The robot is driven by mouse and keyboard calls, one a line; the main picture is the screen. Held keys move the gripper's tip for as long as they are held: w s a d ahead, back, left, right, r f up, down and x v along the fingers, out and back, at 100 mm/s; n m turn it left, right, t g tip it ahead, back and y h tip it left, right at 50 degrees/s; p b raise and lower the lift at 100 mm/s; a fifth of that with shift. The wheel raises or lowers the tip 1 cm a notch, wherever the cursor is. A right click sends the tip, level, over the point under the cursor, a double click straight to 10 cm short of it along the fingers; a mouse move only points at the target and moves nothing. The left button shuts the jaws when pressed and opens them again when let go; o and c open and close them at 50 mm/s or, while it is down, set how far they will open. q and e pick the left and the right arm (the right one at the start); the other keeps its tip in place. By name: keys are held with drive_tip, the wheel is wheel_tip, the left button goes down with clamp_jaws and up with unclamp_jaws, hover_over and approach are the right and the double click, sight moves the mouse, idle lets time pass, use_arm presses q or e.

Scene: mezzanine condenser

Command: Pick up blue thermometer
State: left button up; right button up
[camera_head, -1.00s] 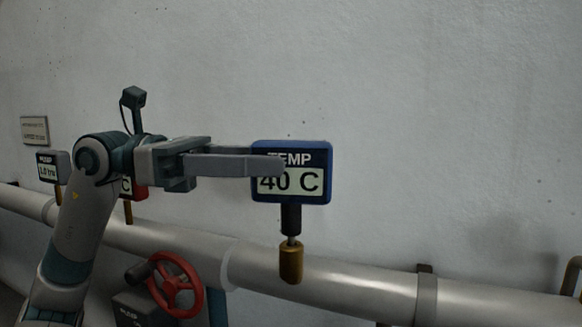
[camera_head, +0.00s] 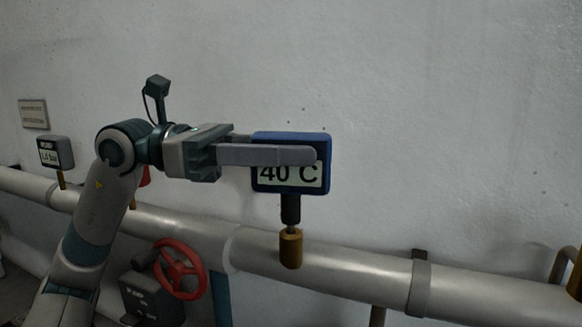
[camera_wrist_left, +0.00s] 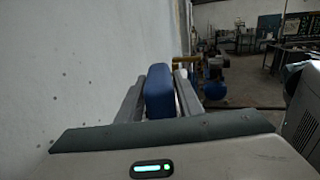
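The blue thermometer (camera_head: 290,182) has a blue housing and a display reading 40 C. It stands upright on a brass fitting (camera_head: 291,248) on the pipe. My left gripper (camera_head: 310,154) reaches across its upper part from the left, with the near finger in front and hiding the top label. In the left wrist view the thermometer's blue edge (camera_wrist_left: 159,90) lies between the two fingers (camera_wrist_left: 158,72). The fingers look open around it, with very little space on either side. Firm contact cannot be seen. My right gripper is not in view.
The pale pipe (camera_head: 365,277) runs along the wall below. A red valve wheel (camera_head: 181,268) sits lower left, and a grey gauge (camera_head: 55,152) stands at far left. Something red is partly hidden behind my arm.

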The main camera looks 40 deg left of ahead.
use_arm(q)
clamp_jaws()
drive_tip(key=shift+r, duration=0.2)
drive_tip(key=shift+r+p, duration=0.35)
drive_tip(key=shift+r, duration=4.45)
